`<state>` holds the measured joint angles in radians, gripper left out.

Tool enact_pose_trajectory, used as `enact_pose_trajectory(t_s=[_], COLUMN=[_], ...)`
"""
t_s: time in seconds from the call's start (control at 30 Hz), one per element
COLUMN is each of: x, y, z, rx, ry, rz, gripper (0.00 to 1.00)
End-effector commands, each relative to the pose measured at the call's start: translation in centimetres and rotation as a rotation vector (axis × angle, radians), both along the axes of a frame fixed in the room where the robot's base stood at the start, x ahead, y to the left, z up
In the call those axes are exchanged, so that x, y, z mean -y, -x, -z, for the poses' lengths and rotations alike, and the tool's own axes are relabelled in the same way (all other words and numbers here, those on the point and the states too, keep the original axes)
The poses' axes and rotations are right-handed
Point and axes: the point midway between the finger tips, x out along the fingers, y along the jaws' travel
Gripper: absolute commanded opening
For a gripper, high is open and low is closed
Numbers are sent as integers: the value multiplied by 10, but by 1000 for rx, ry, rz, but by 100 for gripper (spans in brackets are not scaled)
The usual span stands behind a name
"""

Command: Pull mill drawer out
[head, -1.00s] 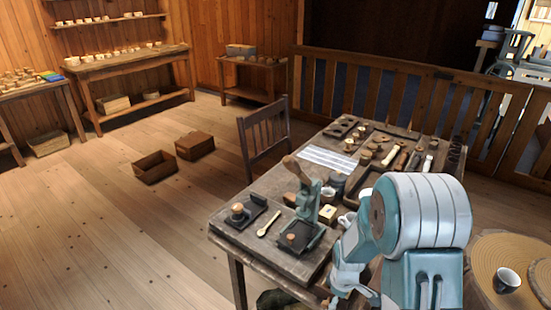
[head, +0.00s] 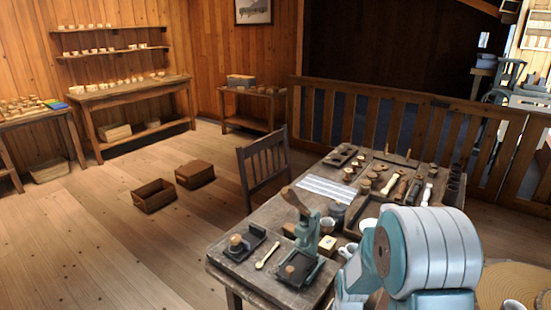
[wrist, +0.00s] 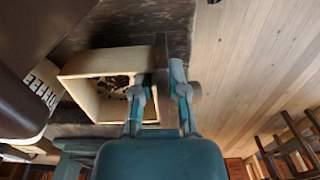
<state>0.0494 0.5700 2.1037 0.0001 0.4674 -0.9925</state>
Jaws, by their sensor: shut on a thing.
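The mill drawer (wrist: 107,62) is a small pale wooden box, open at the top, with dark grounds inside, seen in the wrist view. Its dark brown front panel (wrist: 162,62) stands between the fingers of my gripper (wrist: 160,92). The gripper is shut on this front, one finger inside the drawer and one outside. A dark brown body (wrist: 22,95) at the left edge may be part of the mill. I cannot tell whether the drawer is clear of it. In the head view my arm (head: 425,250) hides the gripper and the drawer.
The worktable (head: 232,283) carries a teal lever press (head: 305,235), a tamper stand (head: 237,243), a wooden spoon (head: 267,255), cups and several turned pieces. A chair (head: 262,170) stands behind it. Open floor lies left, with two wooden boxes (head: 153,196). A round stump table (head: 512,283) is at right.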

Motion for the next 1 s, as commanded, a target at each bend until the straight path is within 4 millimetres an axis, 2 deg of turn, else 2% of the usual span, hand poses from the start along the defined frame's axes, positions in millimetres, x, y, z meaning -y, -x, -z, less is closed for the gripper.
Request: enact_pose_trajectory(t_s=[0.6,1.0], x=[0,0], y=[0,0], z=[-42,-45], rx=[1,0], ry=[0,0], rz=[0,6], gripper=[0,0])
